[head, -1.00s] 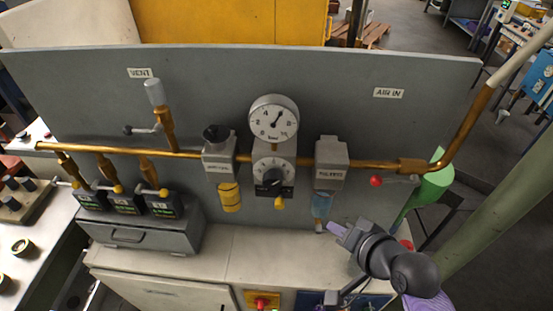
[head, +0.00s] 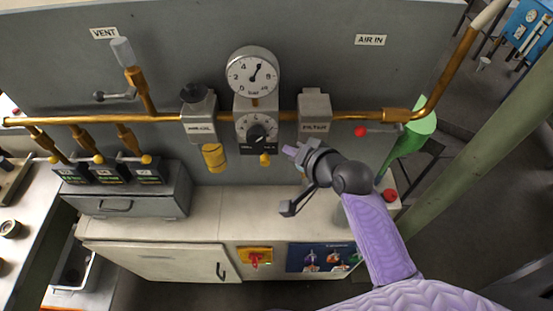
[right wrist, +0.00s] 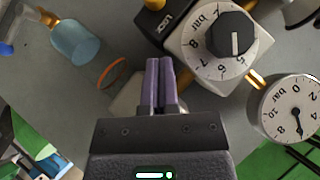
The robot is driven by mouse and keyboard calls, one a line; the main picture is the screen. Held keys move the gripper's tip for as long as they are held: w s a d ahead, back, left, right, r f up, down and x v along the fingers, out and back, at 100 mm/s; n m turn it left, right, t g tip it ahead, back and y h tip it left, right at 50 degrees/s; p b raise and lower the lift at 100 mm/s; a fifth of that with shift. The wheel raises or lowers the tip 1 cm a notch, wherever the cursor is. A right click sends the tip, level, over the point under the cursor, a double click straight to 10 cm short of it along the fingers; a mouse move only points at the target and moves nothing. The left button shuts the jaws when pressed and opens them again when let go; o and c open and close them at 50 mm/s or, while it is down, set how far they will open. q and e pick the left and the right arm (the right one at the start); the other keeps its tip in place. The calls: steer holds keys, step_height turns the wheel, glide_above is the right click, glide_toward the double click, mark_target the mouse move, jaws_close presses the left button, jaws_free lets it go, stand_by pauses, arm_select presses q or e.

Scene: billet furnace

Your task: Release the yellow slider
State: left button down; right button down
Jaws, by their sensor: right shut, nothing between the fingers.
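The yellow slider (head: 264,160) is a small knob at the bottom of the regulator block, below its round dial (head: 256,128). In the right wrist view the slider (right wrist: 155,4) is cut by the top edge, beside a black plate marked LOCK (right wrist: 166,21). My right gripper (head: 290,151) is in front of the panel, a little right of the slider, with its purple fingers together and empty. In the wrist view the fingertips (right wrist: 159,62) point toward the regulator, apart from the slider. My left gripper is not in view.
A pressure gauge (head: 252,74) stands above the regulator. The filter block (head: 314,106) is just right, its clear blue bowl (right wrist: 76,42) beside my fingers in the wrist view. The copper pipe (head: 354,115) crosses the panel. A red-knobbed valve (head: 360,131) is further right.

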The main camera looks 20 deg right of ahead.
mark_target(268, 155)
steer(key=shift+w+a+f, duration=0.4)
steer(key=shift+a+f, duration=0.35)
steer(key=shift+f, duration=0.05)
steer(key=shift+w+a+f, duration=0.4)
steer(key=shift+a+f, duration=0.35)
steer(key=shift+f, duration=0.05)
steer(key=a, duration=0.3)
steer(key=shift+w+r+p, duration=0.1)
steer(key=shift+w+p, duration=0.25)
steer(key=shift+w, duration=0.05)
steer(key=shift+a, duration=0.25)
